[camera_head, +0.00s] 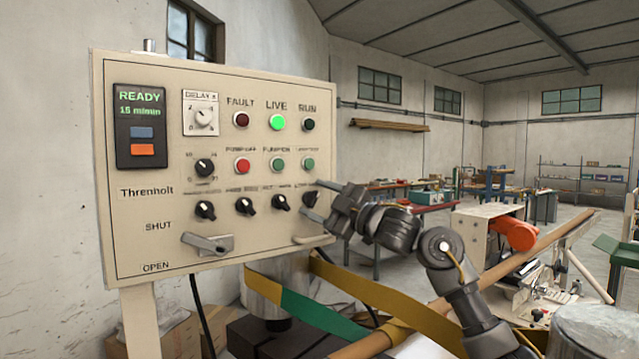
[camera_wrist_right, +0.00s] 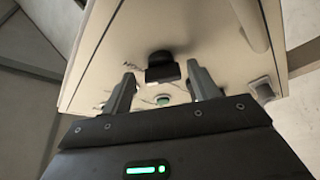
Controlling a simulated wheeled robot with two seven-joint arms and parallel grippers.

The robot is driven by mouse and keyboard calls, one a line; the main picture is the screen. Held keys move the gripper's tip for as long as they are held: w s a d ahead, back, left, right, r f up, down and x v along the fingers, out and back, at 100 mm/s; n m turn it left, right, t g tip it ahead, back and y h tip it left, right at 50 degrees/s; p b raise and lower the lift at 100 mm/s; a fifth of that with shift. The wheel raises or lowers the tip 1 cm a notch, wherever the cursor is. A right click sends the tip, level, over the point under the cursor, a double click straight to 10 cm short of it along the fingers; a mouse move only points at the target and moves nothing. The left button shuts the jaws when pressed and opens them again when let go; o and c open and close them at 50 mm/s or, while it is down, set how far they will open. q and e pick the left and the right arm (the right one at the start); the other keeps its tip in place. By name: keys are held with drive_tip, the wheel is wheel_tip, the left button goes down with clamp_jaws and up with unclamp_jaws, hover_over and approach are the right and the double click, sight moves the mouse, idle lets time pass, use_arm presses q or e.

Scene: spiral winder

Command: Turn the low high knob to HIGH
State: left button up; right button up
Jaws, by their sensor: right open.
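The low high knob appears to be the black knob (camera_head: 310,198) at the right end of the lower knob row on the cream control panel (camera_head: 145,225); its label is too blurred to read. My right gripper (camera_head: 316,206) is open at that knob, one finger above it and one below. In the right wrist view, a black knob (camera_wrist_right: 161,68) shows between the two separated fingertips (camera_wrist_right: 162,76). I see no finger touching it, and cannot tell how deep the fingers reach. The knob's exact pointer direction is unclear. My left gripper is not in view.
Other black knobs (camera_head: 280,203) sit left in the same row, with a green button (camera_head: 308,164) above. A pale handle (camera_head: 312,238) lies just below the gripper.

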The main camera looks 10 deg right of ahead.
wheel_tip(320, 180, up, 3)
drive_tip(key=shift+f, duration=0.1)
drive_tip(key=s+a+r+b, duration=0.2)
drive_tip(key=s+r+b, duration=0.3)
drive_tip(key=s+r, duration=0.4)
drive_tip(key=s, duration=0.4)
drive_tip(key=shift+s+a+r, duration=0.35)
drive_tip(key=shift+s+a, duration=0.05)
